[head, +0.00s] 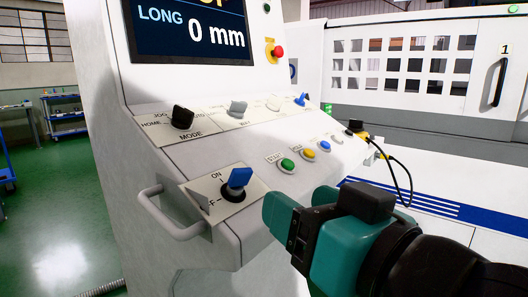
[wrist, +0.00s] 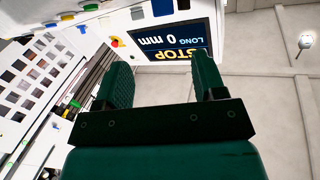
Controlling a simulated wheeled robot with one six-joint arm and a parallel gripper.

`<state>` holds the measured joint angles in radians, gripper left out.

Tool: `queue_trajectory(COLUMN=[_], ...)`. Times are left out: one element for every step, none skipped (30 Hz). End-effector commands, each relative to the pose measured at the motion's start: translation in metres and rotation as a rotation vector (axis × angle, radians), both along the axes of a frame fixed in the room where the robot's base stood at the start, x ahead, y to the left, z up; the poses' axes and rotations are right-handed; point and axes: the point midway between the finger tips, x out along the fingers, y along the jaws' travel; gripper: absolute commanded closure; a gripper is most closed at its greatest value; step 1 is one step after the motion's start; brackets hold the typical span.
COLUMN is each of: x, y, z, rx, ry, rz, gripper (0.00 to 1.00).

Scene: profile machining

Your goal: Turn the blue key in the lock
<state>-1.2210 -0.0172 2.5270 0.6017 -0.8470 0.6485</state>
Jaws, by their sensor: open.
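The blue key (head: 239,179) sits in the round black lock (head: 238,192) on a pale plate low on the sloped control panel, with "ON" printed at its upper left. In the head view my gripper (head: 285,215) is to the right of the key and apart from it, in front of the panel. In the wrist view my gripper (wrist: 160,85) has its two green fingers spread with nothing between them. The key does not clearly show in the wrist view.
A grey handle (head: 175,218) sticks out left of the lock. A black mode knob (head: 182,117) and green, yellow and blue buttons (head: 309,153) are on the panel above. A screen (head: 190,30) reads "0 mm". A black cable (head: 395,165) hangs at the right.

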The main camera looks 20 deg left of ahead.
Motion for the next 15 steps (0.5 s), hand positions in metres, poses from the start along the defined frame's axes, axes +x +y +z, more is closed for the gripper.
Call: queue_trajectory(x=[0.002, 0.003, 0.004, 0.005, 0.005, 0.006, 0.006, 0.006, 0.013, 0.017, 0.021, 0.027, 0.031, 0.035, 0.04], y=[0.003, 0.005, 0.006, 0.008, 0.009, 0.011, 0.013, 0.014, 0.021, 0.025, 0.029, 0.035, 0.04, 0.044, 0.051], z=[0.006, 0.006, 0.006, 0.006, 0.006, 0.006, 0.006, 0.006, 0.006, 0.006, 0.005, 0.005, 0.006, 0.006, 0.006], rx=[-0.009, -0.008, -0.01, -0.01, -0.012, -0.013, -0.015, -0.015, -0.013, -0.012, -0.011, -0.01, -0.01, -0.011, -0.01], ry=[0.002, 0.001, 0.001, -0.001, -0.002, -0.003, -0.003, -0.004, -0.003, -0.004, -0.004, -0.003, -0.003, -0.004, -0.003], rz=[0.0, 0.001, 0.003, 0.006, 0.009, 0.015, 0.02, 0.026, 0.023, 0.02, 0.02, 0.02, 0.02, 0.02, 0.02], gripper=[0.36, 0.36, 0.36, 0.36, 0.36, 0.36, 0.36, 0.36, 0.36, 0.36, 0.36, 0.36, 0.36, 0.36, 0.36])
